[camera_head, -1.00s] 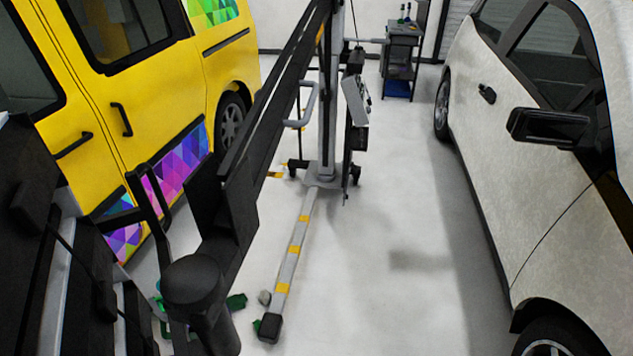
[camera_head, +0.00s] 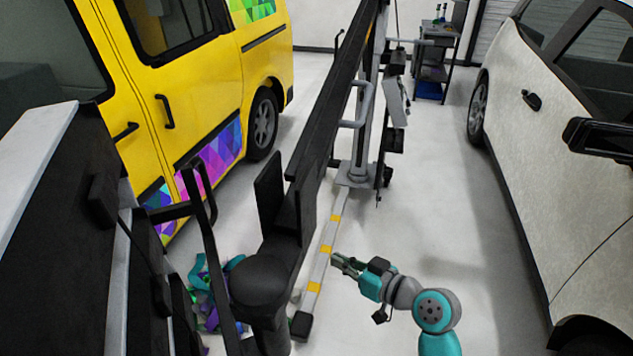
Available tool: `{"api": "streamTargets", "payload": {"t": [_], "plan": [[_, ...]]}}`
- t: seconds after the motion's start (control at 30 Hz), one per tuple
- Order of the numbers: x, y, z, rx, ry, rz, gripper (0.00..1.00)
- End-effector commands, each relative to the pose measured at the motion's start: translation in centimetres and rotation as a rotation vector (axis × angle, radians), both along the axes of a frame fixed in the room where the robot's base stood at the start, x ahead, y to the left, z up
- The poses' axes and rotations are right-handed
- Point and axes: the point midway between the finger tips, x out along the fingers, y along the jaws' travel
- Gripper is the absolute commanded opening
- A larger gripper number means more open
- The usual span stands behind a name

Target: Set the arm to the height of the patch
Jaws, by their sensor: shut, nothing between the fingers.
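The yellow van (camera_head: 215,82) stands at left with multicoloured triangle-patterned patches on its lower side (camera_head: 222,158) and another on its upper side (camera_head: 252,8). A long black arm (camera_head: 335,115) slopes from the upper middle down to a dark round head (camera_head: 258,282) near the camera. It runs beside a grey upright column (camera_head: 362,120) on a wheeled base. My gripper (camera_head: 336,258) is shut and empty. It points left, over the striped base leg in the picture, apart from the patches and the black arm's head. Its distance to the leg is unclear.
A white car (camera_head: 535,175) stands along the right. The grey base leg with yellow bands (camera_head: 322,262) lies on the floor. Coloured scraps (camera_head: 205,290) lie at lower left. A tool cart (camera_head: 434,65) stands at the back. Pale floor is clear between column and car.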

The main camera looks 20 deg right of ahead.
Motion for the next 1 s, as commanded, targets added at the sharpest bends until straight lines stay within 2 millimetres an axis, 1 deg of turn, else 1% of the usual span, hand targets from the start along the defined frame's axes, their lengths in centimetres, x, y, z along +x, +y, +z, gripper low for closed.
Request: {"api": "streamTargets", "payload": {"t": [0.03, 0.17, 0.2, 0.3, 0.4, 0.5, 0.6, 0.7, 0.87, 1.0], "plan": [[1.1, -0.6, 2.0, -0.018, -0.029, 0.036, 0.00], [2.9, -1.6, 6.3, -0.070, -0.086, 0.151, 0.00], [3.3, -2.0, 7.7, -0.088, -0.104, 0.186, 0.00], [3.9, -2.8, 11.2, -0.143, -0.152, 0.276, 0.00], [4.0, -3.6, 14.2, -0.201, -0.195, 0.360, 0.00], [3.9, -4.3, 16.6, -0.252, -0.228, 0.426, 0.00], [3.6, -4.8, 18.3, -0.292, -0.251, 0.474, 0.00], [3.5, -5.0, 19.1, -0.312, -0.263, 0.503, 0.00], [3.9, -4.5, 19.2, -0.321, -0.268, 0.517, 0.00], [5.0, -2.9, 18.7, -0.320, -0.268, 0.517, 0.00]]}}
